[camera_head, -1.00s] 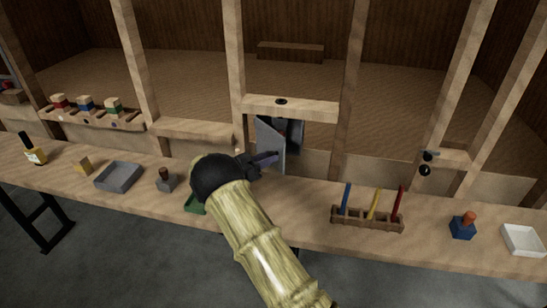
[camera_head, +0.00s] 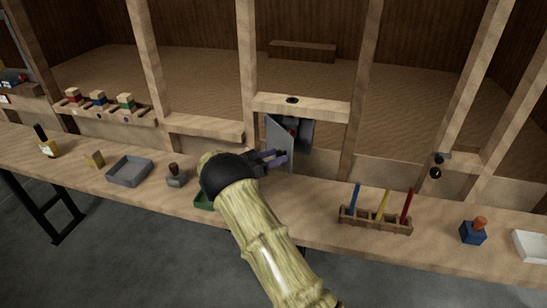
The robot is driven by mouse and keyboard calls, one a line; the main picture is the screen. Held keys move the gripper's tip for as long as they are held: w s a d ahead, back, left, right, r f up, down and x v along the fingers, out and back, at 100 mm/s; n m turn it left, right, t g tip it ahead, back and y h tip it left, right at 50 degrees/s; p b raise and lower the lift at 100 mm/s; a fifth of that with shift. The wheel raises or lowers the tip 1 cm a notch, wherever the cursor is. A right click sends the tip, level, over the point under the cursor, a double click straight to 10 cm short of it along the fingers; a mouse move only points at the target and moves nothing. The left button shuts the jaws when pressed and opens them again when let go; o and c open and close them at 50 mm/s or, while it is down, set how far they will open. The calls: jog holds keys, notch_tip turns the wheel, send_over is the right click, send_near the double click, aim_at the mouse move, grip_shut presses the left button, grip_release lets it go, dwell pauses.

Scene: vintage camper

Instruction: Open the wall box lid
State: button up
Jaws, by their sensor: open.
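The grey wall box (camera_head: 305,135) is set between two wooden studs above the bench, under a short crosspiece. Its lid (camera_head: 279,142) is a grey panel swung outward on the left side, so the box stands partly open. Something dark and a small red spot show inside. My gripper (camera_head: 281,157) is open, just in front of the lid's lower part. The picture is too small to tell whether the fingers touch the lid. My bamboo-patterned arm hides part of the bench below.
On the bench are a grey tray (camera_head: 130,172), a stamp (camera_head: 176,175), a green item (camera_head: 205,201) partly behind my arm, a rack (camera_head: 376,221) with three coloured tools, a blue block (camera_head: 473,233) and a white tray (camera_head: 533,245). Studs flank the box.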

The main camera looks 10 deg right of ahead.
jog(key=shift+a, duration=0.1)
jog(key=b+v, duration=0.1)
jog(key=v, duration=1.6)
jog(key=shift+b, duration=0.4)
jog(key=shift+s+a, duration=0.1)
jog(key=shift+s, duration=0.05)
